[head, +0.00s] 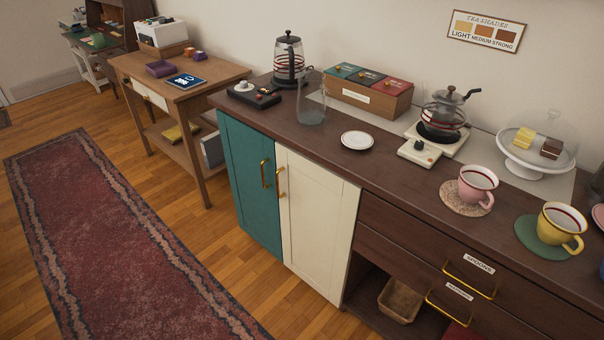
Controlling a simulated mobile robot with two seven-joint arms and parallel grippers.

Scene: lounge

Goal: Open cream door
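The cream door (316,222) is a panelled cabinet door under the dark wooden counter. It looks shut, in line with the teal door (246,190) on its left. The cream door's brass handle (280,183) is upright on its left edge, beside the teal door's brass handle (264,173). Neither of my grippers can be made out in the head view.
The counter (385,165) holds a glass pitcher (311,105), a white saucer (357,140) and cups. Drawers with brass handles (470,281) and an open shelf with a basket (400,300) lie right of the door. Wooden floor (215,245) in front is clear.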

